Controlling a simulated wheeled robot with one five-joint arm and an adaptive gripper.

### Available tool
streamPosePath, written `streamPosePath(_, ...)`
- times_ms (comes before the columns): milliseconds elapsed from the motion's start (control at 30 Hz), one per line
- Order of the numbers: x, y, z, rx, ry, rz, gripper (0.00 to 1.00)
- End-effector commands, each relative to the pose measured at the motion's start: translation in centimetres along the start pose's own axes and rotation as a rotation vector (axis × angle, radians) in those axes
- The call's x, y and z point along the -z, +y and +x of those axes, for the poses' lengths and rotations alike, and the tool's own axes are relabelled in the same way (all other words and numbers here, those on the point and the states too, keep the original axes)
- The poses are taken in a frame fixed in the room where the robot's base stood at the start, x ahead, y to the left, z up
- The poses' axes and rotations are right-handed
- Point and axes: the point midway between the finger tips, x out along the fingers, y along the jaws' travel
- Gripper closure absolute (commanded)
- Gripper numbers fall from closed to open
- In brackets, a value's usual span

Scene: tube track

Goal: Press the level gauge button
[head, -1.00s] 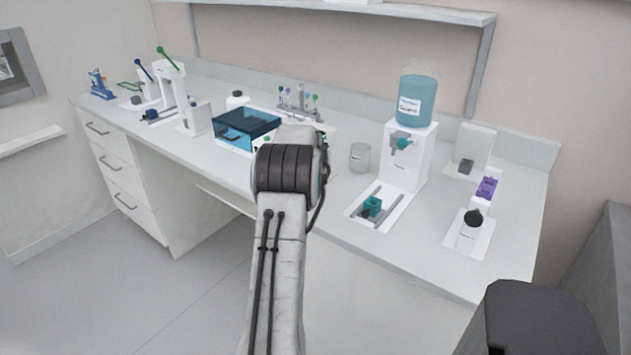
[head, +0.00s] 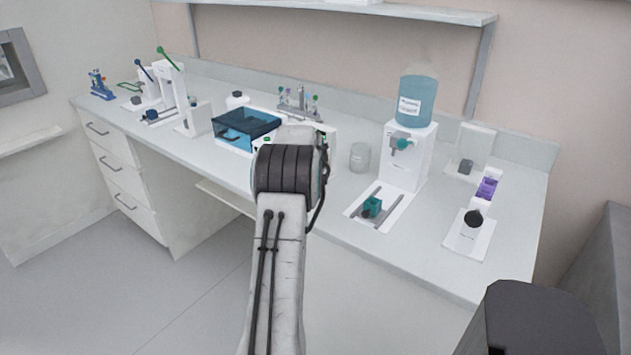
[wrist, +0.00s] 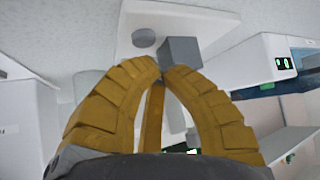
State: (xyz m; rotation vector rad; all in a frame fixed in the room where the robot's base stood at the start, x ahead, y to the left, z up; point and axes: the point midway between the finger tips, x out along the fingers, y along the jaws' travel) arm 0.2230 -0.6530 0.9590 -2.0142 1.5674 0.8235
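My gripper (wrist: 163,70) shows in the wrist view with its yellow fingers curved together and the tips meeting, nothing held between them. Just beyond the tips is a white plate (wrist: 185,18) with a grey round knob (wrist: 144,38) and a grey block (wrist: 181,51). The block is close behind the right fingertip; contact cannot be told. I cannot tell for sure which part is the level gauge button. A white box with a dark green-lit display (wrist: 285,63) is to the right. In the head view my arm hides the gripper and the bench spot behind it.
A teal-tank dispenser (head: 417,102) stands right of my arm, with a glass beaker (head: 360,157) beside it. A blue-lidded box (head: 246,130) is left of my arm. A purple item (head: 487,188) is at the right. The front right bench top (head: 400,245) is clear.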

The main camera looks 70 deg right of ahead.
Motion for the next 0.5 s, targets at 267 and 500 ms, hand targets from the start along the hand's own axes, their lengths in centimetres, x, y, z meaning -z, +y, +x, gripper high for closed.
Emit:
streamPosePath(267,-0.58,0.06,0.55,-0.001,-0.001,0.000,1.00)
streamPosePath(500,-0.79,0.09,0.68,-0.001,-0.004,0.000,1.00)
